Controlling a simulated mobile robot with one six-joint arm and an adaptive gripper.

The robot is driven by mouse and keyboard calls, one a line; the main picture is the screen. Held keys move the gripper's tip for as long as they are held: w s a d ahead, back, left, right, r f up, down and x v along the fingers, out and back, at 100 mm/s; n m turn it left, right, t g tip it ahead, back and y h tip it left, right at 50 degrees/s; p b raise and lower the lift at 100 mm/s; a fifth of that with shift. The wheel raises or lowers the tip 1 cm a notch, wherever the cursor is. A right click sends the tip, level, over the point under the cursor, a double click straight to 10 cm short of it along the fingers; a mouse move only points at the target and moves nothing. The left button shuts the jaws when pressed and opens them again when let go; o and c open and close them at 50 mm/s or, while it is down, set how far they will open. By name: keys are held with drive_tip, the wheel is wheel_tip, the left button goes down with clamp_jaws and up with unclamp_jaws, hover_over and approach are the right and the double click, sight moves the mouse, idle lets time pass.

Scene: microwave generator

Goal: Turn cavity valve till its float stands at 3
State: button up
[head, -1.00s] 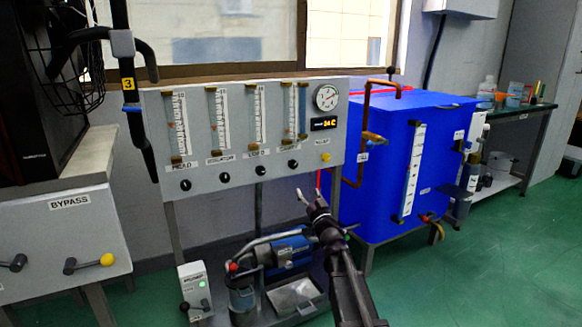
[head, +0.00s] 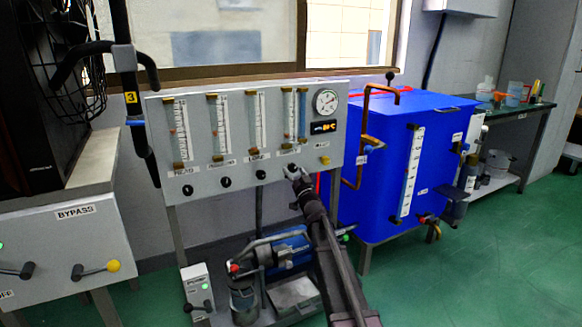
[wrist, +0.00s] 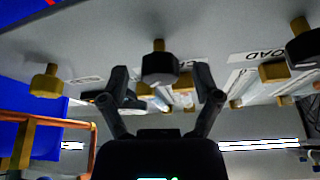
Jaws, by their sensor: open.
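The grey flow panel (head: 218,181) carries several upright scaled tubes with a row of black knobs under them. The cavity valve looks to be the fourth knob from the left, which my gripper hides in the head view. In the wrist view a black knob on a brass stem (wrist: 160,67) stands between my open fingertips (wrist: 161,76), beside the knob by the LOAD label. I cannot see the fingers touching it. In the head view my gripper (head: 294,171) is at the panel's lower right, below the fourth tube (head: 288,115). Its float and scale are too small to read.
A yellow knob (head: 324,160) sits just right of my gripper. The LOAD knob (head: 261,174) is close on its left. A blue tank (head: 378,205) with copper pipes stands to the right. A pump (head: 284,250) is below the panel. Green floor is free at right.

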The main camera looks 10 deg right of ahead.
drive_tip(key=shift+w+a+r, duration=0.2)
drive_tip(key=shift+w+r, duration=0.05)
drive_tip(key=shift+w, duration=0.3)
clamp_jaws()
drive_tip(key=shift+n, duration=0.4)
drive_tip(key=shift+n+g+y, duration=0.4)
drive_tip(key=shift+n+y, duration=1.1)
drive_tip(key=shift+n, duration=0.8)
unclamp_jaws()
